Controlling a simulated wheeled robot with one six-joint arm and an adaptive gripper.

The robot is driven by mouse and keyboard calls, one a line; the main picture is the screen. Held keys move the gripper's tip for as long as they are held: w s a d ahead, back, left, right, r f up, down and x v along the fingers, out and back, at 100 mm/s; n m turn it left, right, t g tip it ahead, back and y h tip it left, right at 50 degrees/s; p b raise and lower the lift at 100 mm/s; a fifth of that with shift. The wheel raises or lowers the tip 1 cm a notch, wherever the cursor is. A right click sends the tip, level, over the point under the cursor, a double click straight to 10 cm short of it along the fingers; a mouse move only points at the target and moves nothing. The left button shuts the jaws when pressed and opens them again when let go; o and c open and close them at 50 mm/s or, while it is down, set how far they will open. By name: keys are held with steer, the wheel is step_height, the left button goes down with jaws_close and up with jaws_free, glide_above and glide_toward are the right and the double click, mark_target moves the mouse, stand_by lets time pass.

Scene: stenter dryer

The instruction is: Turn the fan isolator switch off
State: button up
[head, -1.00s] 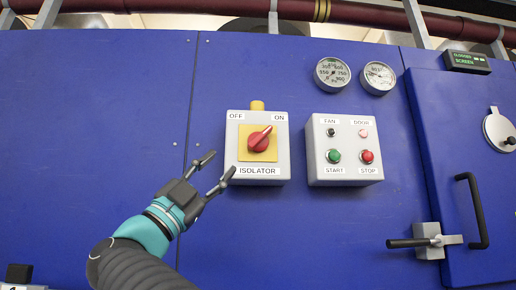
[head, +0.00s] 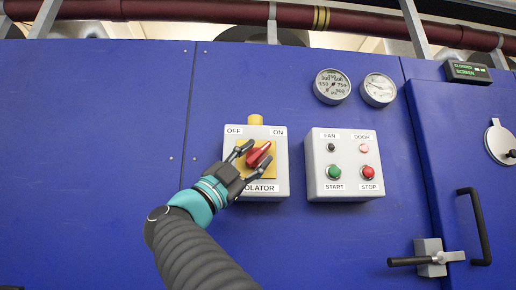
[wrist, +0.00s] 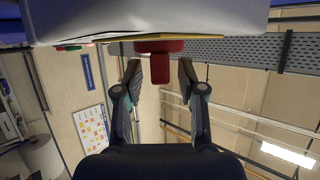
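The isolator switch is a grey box (head: 282,186) with a yellow plate and a red rotary handle (head: 258,154), marked OFF at upper left and ON at upper right. The red handle is tilted, its upper end pointing up and right toward ON. My gripper (head: 253,157) is in front of the yellow plate, its fingers open on either side of the handle. In the wrist view the red handle (wrist: 160,66) stands out from the box between the two open fingertips (wrist: 160,72), with visible gaps. The lower part of the plate and some of the ISOLATOR label are hidden by my gripper.
A control box (head: 342,152) with a green START button, red STOP button and two lamps sits just right of the isolator. Two gauges (head: 332,87) are above it. A door latch handle (head: 425,259) sticks out at lower right. The blue panel left is clear.

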steer(key=shift+x, duration=0.8)
steer(key=shift+c, duration=0.2)
